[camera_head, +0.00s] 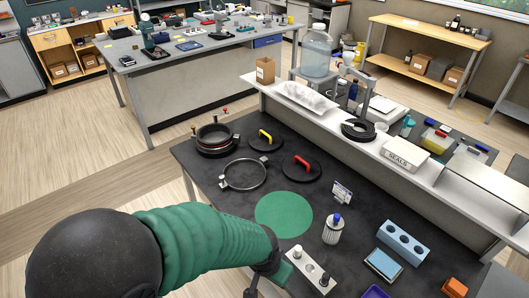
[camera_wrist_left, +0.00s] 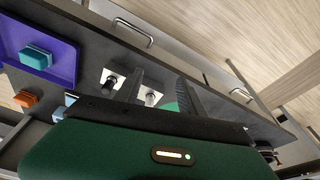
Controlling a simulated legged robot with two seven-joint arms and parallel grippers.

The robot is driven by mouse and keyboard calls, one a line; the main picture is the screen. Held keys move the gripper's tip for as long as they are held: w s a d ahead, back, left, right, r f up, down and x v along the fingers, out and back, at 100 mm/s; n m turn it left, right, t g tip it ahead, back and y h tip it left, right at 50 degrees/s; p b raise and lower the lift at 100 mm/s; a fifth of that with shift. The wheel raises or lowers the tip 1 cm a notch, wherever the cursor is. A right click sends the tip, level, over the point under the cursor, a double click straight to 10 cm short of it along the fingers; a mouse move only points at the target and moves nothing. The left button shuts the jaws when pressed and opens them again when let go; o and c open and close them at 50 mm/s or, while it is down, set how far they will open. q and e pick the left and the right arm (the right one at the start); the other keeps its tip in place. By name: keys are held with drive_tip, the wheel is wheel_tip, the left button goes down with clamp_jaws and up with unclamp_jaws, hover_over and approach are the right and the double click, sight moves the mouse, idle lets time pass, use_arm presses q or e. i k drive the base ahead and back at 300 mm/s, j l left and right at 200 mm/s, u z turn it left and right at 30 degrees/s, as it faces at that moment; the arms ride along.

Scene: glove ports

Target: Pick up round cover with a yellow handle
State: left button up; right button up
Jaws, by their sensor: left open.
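The round cover with a yellow handle (camera_head: 265,135) is a flat black disc lying on the dark bench top, in the middle of the head view. A similar black cover with a red handle (camera_head: 303,163) lies to its right and nearer. My left gripper (camera_head: 268,278) is at the bottom of the head view, near the bench's front edge and well apart from the yellow-handled cover. In the left wrist view its two dark fingers (camera_wrist_left: 160,82) are spread with nothing between them. The yellow-handled cover cannot be made out there. My right gripper is not in view.
A metal ring (camera_head: 243,174) and a stacked ring port (camera_head: 215,139) stand left of the covers. A green round mat (camera_head: 284,213), a white bottle (camera_head: 333,230), a small sign (camera_head: 342,191) and a white plate with knobs (camera_head: 311,268) lie nearer. A raised shelf (camera_head: 345,133) runs behind.

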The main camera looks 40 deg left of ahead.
sight(262, 140)
drive_tip(key=i+j+u, duration=0.1)
drive_tip(key=u, duration=0.25)
drive_tip(key=i+j+u, duration=0.1)
drive_tip(key=j+u, duration=0.25)
